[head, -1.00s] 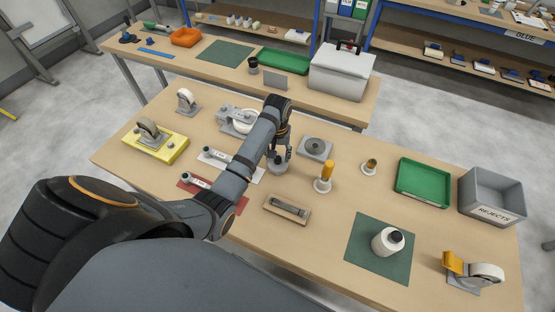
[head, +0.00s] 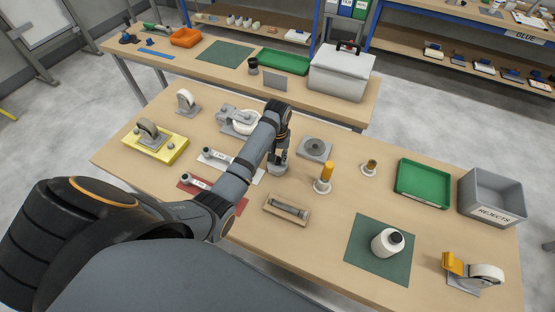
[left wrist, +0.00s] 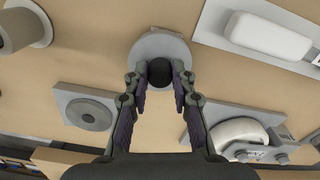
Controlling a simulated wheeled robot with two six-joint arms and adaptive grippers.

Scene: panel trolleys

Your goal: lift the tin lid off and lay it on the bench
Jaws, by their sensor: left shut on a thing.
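The tin (head: 277,168) is a small round grey can on the bench (head: 330,225), partly hidden by my left gripper (head: 281,153) in the head view. In the left wrist view its round grey lid (left wrist: 158,44) has a black knob (left wrist: 160,72). My left gripper (left wrist: 160,84) comes down from above, with its two fingers on either side of the knob, shut on it. The lid appears to sit on the tin; I cannot see any gap. My right gripper is not in view.
A tape dispenser (head: 238,120) is behind left.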

